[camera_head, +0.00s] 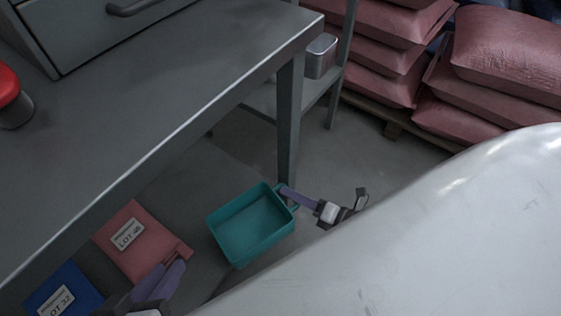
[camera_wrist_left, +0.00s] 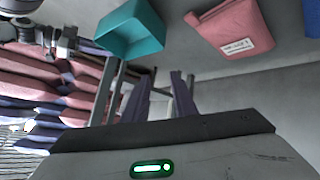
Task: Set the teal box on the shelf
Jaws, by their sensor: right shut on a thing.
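The teal box (camera_head: 238,247) is an open, empty tray below the front edge of the grey workbench. My right gripper (camera_head: 290,196) is shut on its rim at the upper right corner. I cannot tell whether its base touches the surface below. The box also shows in the left wrist view (camera_wrist_left: 150,35), with my right gripper (camera_wrist_left: 62,42) beside it. My left gripper (camera_head: 172,268) is left of the box, in front of a pink pouch. Its fingers (camera_wrist_left: 162,80) are apart with nothing between them. A grey shelf (camera_head: 262,97) shows behind the bench leg.
The pink pouch (camera_head: 142,255) and a blue pouch (camera_head: 70,285) lie left of the box. The workbench top (camera_head: 150,90) overhangs them, and its leg (camera_head: 290,120) stands close behind the box. A metal tin (camera_head: 321,57) and stacked pink sacks (camera_head: 500,60) are further back.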

